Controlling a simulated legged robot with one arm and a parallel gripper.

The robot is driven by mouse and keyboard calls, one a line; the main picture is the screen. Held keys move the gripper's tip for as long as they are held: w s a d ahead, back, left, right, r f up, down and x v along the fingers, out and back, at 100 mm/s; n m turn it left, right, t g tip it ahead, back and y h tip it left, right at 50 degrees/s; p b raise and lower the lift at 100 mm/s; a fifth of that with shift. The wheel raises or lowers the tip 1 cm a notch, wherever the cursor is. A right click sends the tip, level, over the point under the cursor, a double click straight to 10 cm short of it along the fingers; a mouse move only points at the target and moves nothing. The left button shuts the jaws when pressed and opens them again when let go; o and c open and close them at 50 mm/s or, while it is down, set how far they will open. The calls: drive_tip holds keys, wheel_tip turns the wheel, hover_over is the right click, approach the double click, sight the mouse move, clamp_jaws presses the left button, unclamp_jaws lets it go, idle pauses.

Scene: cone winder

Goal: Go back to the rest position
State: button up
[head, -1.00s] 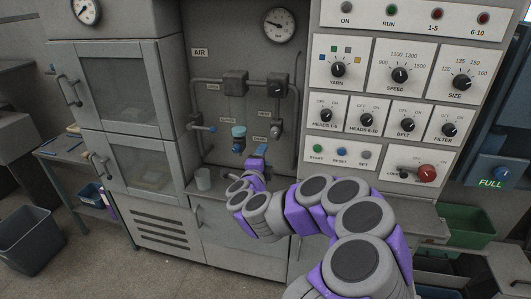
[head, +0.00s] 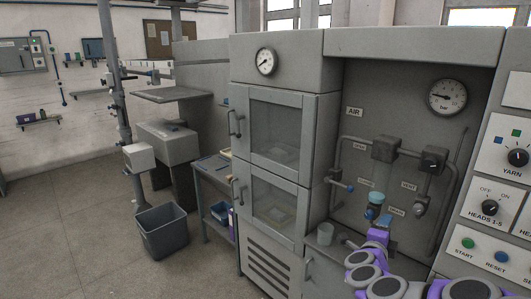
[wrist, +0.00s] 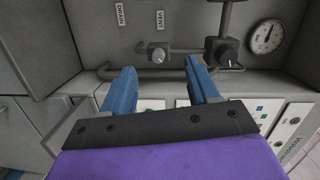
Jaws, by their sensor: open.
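My gripper (wrist: 160,80) shows in the wrist view as two blue fingers standing apart with nothing between them. Beyond the fingers are a knob (wrist: 158,54) by the VENT label and grey pipes. In the head view my gripper (head: 382,222) is small at the lower right, in front of the AIR panel (head: 352,112), just below a blue-capped part (head: 376,198). My arm bends back from there to the bottom right corner. Whether the fingers touch anything is unclear in the head view.
The control panel (head: 505,200) is at the right, a glass-doored cabinet (head: 275,135) to the left. A bin (head: 162,231) stands on the floor, with open floor (head: 70,220) at the far left.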

drive_tip(key=w+a+r+n+t+y, duration=0.3)
drive_tip(key=a+n+y, duration=0.2)
drive_tip(key=a, duration=0.5)
drive_tip(key=s+a+n+g+y, duration=0.2)
drive_tip(key=s+a+n+y, duration=0.3)
drive_tip(key=a, duration=0.5)
drive_tip(key=s+a+n+g+y, duration=0.2)
drive_tip(key=s+a+n+y, duration=0.25)
drive_tip(key=a+n, duration=0.35)
drive_tip(key=s+a+f+n+g, duration=0.1)
drive_tip(key=s+f+n+g, duration=0.3)
drive_tip(key=s, duration=0.7)
drive_tip(key=s+a+f+n+g, duration=0.15)
drive_tip(key=s+f+g, duration=0.35)
drive_tip(key=s, duration=0.7)
drive_tip(key=s+d+g+h, duration=0.1)
drive_tip(key=s+d+g, duration=0.1)
drive_tip(key=s, duration=0.4)
drive_tip(key=s+d+r+n+g+h, duration=0.1)
drive_tip(key=s+d+g+h, duration=0.1)
drive_tip(key=s, duration=0.5)
drive_tip(key=shift+s+d+r+g, duration=0.15)
drive_tip(key=shift+d+r+g, duration=0.1)
drive_tip(key=shift+d+g, duration=0.35)
